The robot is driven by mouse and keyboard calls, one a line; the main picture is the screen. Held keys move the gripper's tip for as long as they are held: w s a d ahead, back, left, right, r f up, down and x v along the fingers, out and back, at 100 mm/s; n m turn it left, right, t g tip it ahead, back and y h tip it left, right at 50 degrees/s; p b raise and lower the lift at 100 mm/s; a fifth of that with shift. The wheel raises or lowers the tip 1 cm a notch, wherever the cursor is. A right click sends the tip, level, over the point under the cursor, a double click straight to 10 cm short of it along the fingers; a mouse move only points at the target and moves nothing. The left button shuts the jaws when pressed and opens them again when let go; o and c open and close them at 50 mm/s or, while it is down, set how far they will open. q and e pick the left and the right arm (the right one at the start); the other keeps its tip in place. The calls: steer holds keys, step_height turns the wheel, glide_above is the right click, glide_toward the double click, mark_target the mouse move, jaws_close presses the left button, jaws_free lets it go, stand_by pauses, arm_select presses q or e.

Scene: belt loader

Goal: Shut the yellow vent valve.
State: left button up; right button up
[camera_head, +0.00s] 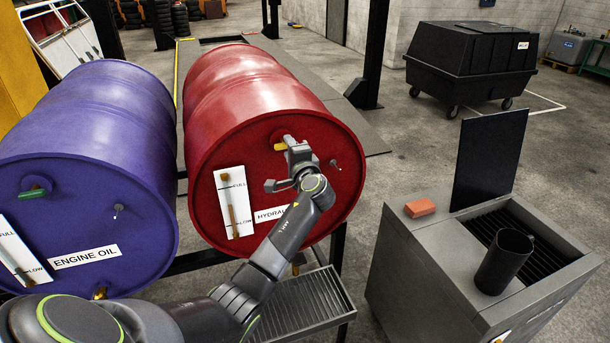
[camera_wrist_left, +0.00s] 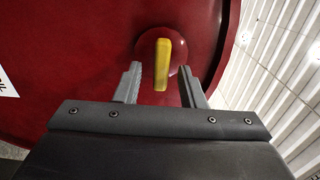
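The yellow vent valve (camera_head: 280,146) sits near the top of the red drum's (camera_head: 240,115) end face, partly hidden behind my left gripper (camera_head: 279,163). In the left wrist view the valve's yellow handle (camera_wrist_left: 162,64) points along the gap between the fingers of my left gripper (camera_wrist_left: 160,82). The fingers are apart on either side of the handle, with space showing on both sides. Whether the handle lies fully between the fingertips in depth is hard to tell. My left gripper is open and holds nothing. My right gripper is not in view.
A purple engine oil drum (camera_head: 80,130) with a green handle (camera_head: 33,193) lies to the left. A drip grate (camera_head: 300,305) is below the red drum. At right, a grey cabinet (camera_head: 420,260) carries a black cup (camera_head: 503,262) and an orange block (camera_head: 420,208).

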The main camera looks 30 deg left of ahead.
arm_select(q)
steer(key=b+v, duration=0.3)
steer(key=v, duration=1.2)
steer(key=shift+b, duration=0.35)
steer(key=shift+d+f, duration=0.1)
